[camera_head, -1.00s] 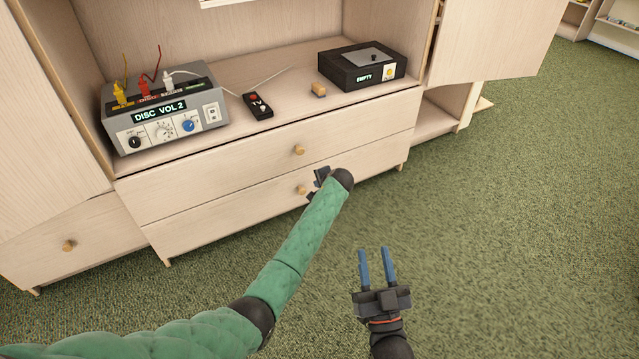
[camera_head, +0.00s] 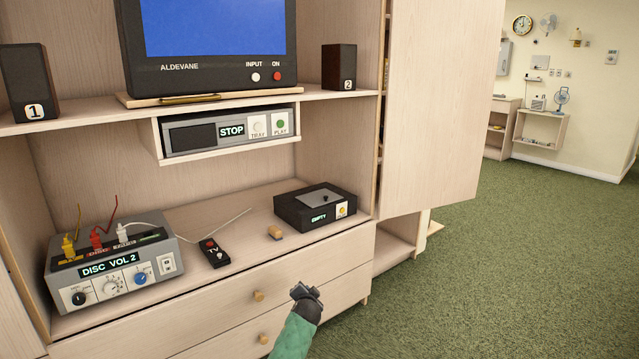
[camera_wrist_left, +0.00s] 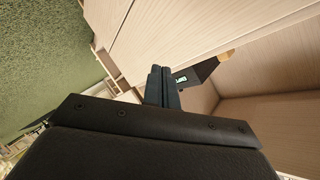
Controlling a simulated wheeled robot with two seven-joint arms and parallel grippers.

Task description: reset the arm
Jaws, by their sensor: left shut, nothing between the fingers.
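My left arm, in a green sleeve, comes up from the bottom of the head view. Its left gripper (camera_head: 305,291) is in front of the cabinet's drawers, to the right of the upper drawer knob (camera_head: 258,296) and apart from it. In the left wrist view the dark fingers of this gripper (camera_wrist_left: 161,72) lie together, shut with nothing between them. My right gripper is outside both current views.
The open cabinet door (camera_head: 445,110) stands out at the right. The shelf holds the grey switch box (camera_head: 110,275), the TV remote (camera_head: 214,253), a small wooden piece (camera_head: 275,232) and a black box (camera_head: 315,207). Green carpet (camera_head: 500,260) is clear at right.

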